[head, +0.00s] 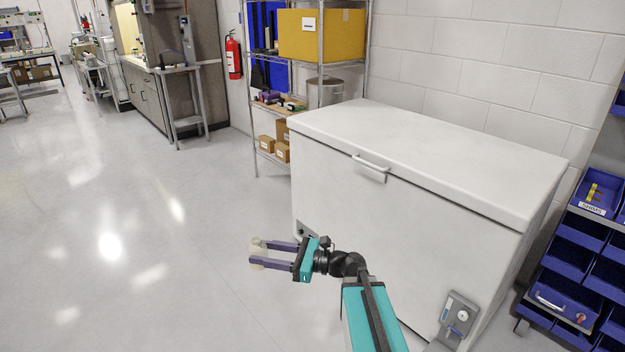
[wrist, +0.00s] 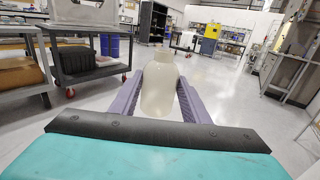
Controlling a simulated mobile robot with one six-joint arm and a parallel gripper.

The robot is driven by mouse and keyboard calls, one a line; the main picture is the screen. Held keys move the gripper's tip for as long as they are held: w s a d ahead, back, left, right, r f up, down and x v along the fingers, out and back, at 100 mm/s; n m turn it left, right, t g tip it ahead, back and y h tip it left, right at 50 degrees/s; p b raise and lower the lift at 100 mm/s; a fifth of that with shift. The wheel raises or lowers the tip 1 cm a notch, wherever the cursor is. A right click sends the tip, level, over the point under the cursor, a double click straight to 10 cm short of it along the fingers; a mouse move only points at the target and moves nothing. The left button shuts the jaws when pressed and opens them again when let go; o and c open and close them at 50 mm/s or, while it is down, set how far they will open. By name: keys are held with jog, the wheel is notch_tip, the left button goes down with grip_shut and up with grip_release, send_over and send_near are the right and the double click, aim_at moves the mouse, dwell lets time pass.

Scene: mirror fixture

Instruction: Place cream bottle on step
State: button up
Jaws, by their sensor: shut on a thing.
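The cream bottle (wrist: 158,88) is between the two purple fingers of my gripper (wrist: 160,100) in the wrist view, with its neck pointing away from my wrist. In the head view the pale bottle (head: 257,254) shows at the fingertips of my gripper (head: 258,255), held in the air over the open floor. My gripper is shut on it. I cannot make out a step in either view.
A white chest freezer (head: 430,165) stands right beside my arm. A wire shelf (head: 368,60) with boxes is behind it, and blue bins (head: 575,255) are at the right. The floor (head: 130,220) at the left is clear. Grey carts (wrist: 85,65) show in the wrist view.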

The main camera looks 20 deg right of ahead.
jog(key=s+d+f+m+t+h+b, duration=0.25)
jog(key=d+f+b, duration=0.35)
jog(key=d+f, duration=0.6)
jog(key=s+d+f+m+t+h+b, duration=0.25)
jog(key=d+f+b, duration=0.35)
jog(key=d+f, duration=0.7)
jog(key=s+d+f+m+t+h+b, duration=0.2)
jog(key=d+f+h+b, duration=0.3)
jog(key=d+f, duration=0.7)
jog(key=s+d+f+m+h+b, duration=0.7)
jog(key=s+d+f+b, duration=0.9)
jog(key=s+d+f, duration=1.2)
notch_tip(320, 180, down, 3)
jog(key=s+h, duration=0.1)
jog(key=h, duration=0.1)
jog(key=shift+s+d+h, duration=0.15)
jog(key=shift+s+h, duration=0.1)
jog(key=shift+h, duration=0.15)
jog(key=shift+w+f, duration=0.1)
jog(key=shift+w, duration=0.05)
jog(key=shift+b+x, duration=2.3)
jog(key=shift+x, duration=4.35)
